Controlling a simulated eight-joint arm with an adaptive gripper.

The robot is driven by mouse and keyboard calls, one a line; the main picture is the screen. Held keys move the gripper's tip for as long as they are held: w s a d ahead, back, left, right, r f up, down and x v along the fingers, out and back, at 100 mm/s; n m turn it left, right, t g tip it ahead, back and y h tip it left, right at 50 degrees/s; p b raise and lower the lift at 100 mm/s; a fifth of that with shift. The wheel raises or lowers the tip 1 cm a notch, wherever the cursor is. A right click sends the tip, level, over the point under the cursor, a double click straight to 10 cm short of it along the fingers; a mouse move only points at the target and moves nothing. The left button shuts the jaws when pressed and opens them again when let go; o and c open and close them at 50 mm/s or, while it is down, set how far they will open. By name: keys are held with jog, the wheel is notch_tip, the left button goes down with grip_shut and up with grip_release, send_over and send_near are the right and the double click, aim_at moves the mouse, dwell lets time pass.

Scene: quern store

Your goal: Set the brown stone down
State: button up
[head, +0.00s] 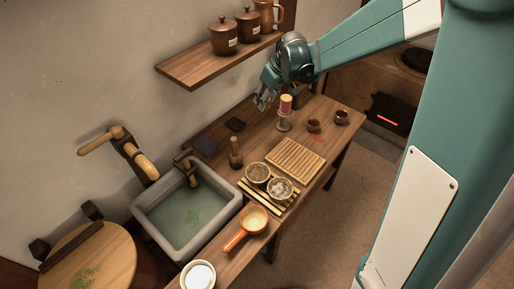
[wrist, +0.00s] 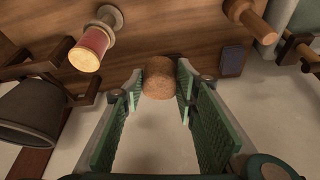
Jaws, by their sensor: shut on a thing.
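The brown stone (wrist: 159,77), a short rough cylinder, sits between the fingertips of my gripper (wrist: 160,82) in the wrist view. Both green pads touch its sides. In the head view my gripper (head: 263,99) is above the back of the wooden counter (head: 323,119), near the wall and left of a red candle on a stand (head: 285,105). I cannot make out the stone there; the fingers seem to hide it. The gap between stone and counter is hard to judge.
A dark blue pad (head: 205,146) and a wooden pestle-like piece (head: 235,153) stand near the sink (head: 187,209). A slatted board (head: 295,160) and two small brown cups (head: 314,125) are rightward. A shelf with jars (head: 219,62) hangs above.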

jog(key=s+a+n, duration=0.2)
jog(key=s+a, duration=0.1)
jog(key=a, duration=0.1)
notch_tip(320, 180, down, 11)
jog(key=shift+d+g+y, duration=0.3)
dwell(0.5)
jog(key=shift+f+b, duration=0.85)
jog(key=shift+f, duration=2.2)
jog(key=shift+f+b, duration=0.4)
jog(key=shift+f, duration=1.5)
jog(key=shift+f, duration=0.15)
